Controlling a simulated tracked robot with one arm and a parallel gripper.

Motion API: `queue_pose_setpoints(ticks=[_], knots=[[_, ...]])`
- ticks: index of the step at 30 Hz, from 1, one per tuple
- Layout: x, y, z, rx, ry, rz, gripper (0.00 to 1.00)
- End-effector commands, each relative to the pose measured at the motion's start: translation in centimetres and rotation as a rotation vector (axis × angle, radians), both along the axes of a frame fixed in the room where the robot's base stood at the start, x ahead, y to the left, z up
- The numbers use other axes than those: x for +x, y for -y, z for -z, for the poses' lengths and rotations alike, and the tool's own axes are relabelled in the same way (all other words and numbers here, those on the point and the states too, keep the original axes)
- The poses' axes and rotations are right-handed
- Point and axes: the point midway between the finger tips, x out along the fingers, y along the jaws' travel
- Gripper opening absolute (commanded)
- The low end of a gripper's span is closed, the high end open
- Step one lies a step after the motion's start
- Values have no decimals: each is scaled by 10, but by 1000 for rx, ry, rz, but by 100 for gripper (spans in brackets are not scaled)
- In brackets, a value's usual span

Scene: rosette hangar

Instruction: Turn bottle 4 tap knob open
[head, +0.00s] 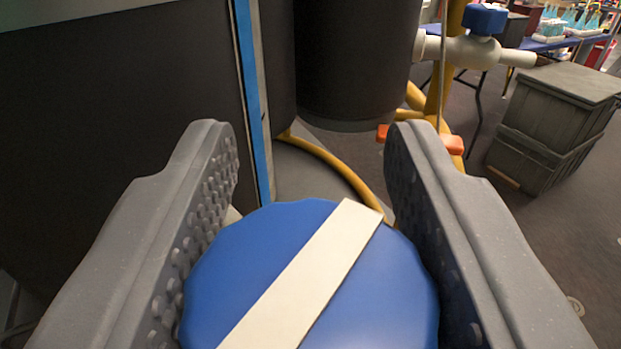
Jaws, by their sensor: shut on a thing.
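A blue round knob (230,260) with a scalloped rim and a cream stripe (305,275) across its top sits at the bottom centre of the head view. The stripe runs diagonally from lower left to upper right. My gripper (312,215) has its two grey studded fingers on the left and right sides of the knob and is shut on it. The tap body under the knob is mostly hidden. No number shows on the knob, so I cannot tell which bottle it belongs to.
Large dark cylinders (357,60) stand behind, with a blue strip (252,90) at left. A white tap with a blue knob (484,19) is at upper right. Yellow tubing (335,165) and an orange part (450,143) lie behind the fingers. Grey crates (550,125) stand at right on open floor.

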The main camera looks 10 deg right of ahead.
Motion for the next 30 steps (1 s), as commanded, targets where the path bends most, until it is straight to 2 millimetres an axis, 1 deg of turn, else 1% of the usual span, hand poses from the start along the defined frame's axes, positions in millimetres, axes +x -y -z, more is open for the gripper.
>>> queue_pose_setpoints(ticks=[1,5,15,22,30], knots=[[-1,3,-5,3,-2,-28,16],[0,1,-7,1,0,-127,16],[0,-4,-4,0,0,-347,16],[-1,-6,-2,1,1,-430,16],[0,-8,-2,-1,3,-462,16]])
